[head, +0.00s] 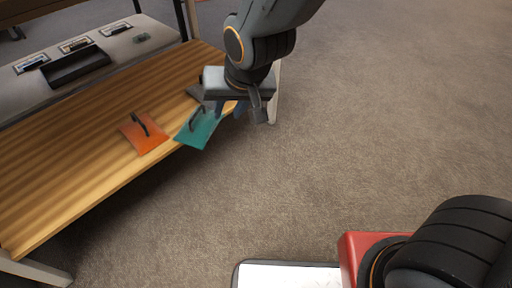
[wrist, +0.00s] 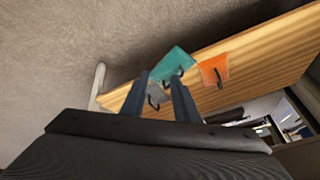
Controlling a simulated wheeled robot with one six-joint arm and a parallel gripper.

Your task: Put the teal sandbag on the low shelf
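The teal sandbag (head: 205,132) lies flat by the front edge of a wooden board (head: 75,170), with one corner sticking out past the edge. Its dark handle strap faces up. In the wrist view the teal sandbag (wrist: 178,60) shows just beyond my fingertips. My gripper (head: 250,110) hangs to the right of it in the head view, near the board's right end. The two fingers (wrist: 159,76) are apart, with no thing visibly gripped. I cannot tell whether this wooden board is the low shelf.
An orange sandbag (head: 145,135) lies left of the teal one. A grey sandbag (wrist: 156,93) lies near the board's end, partly hidden by my gripper. Carpet (head: 350,130) to the right is clear.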

